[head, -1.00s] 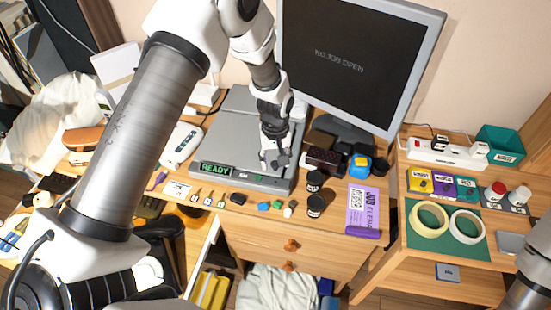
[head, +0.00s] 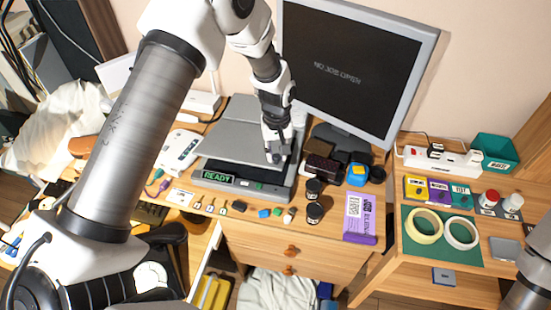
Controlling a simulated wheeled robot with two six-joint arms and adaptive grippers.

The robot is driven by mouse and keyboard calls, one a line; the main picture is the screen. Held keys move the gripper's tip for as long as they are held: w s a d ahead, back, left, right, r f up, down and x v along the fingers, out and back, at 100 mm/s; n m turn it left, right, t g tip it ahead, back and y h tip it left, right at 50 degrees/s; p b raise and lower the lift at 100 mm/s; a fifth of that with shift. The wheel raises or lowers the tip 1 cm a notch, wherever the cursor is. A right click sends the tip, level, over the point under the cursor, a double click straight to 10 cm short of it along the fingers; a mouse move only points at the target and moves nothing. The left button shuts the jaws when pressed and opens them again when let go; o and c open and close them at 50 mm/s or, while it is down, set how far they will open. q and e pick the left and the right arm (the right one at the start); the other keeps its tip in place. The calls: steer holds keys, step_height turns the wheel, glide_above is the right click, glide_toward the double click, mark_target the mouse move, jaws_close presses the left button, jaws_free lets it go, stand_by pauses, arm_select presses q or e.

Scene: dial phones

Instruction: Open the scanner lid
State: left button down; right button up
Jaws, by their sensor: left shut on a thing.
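The scanner (head: 276,193) sits on the desk, with a green READY display on its front edge. Its grey lid (head: 232,141) is tilted up at the front, and a dark gap shows between lid and base. My left gripper (head: 275,157) is at the lid's front right edge, shut on the lid. The fingertips are small and partly blended with the lid. My right gripper is not in view; only part of my right arm shows at the lower right edge.
A monitor (head: 345,70) stands behind the scanner. Black jars (head: 314,212), small coloured blocks and a purple-edged card (head: 359,215) lie at the desk's front. A side table holds a green mat (head: 413,254) with tape rolls. A white device (head: 180,150) lies left of the scanner.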

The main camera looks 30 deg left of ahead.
arm_select(q)
steer(key=w+a+r+p, duration=0.4)
steer(key=w+r, duration=0.7)
steer(key=w, duration=0.4)
steer(key=shift+w+r, duration=0.2)
steer(key=shift+w, duration=0.15)
steer(key=shift+a, duration=0.1)
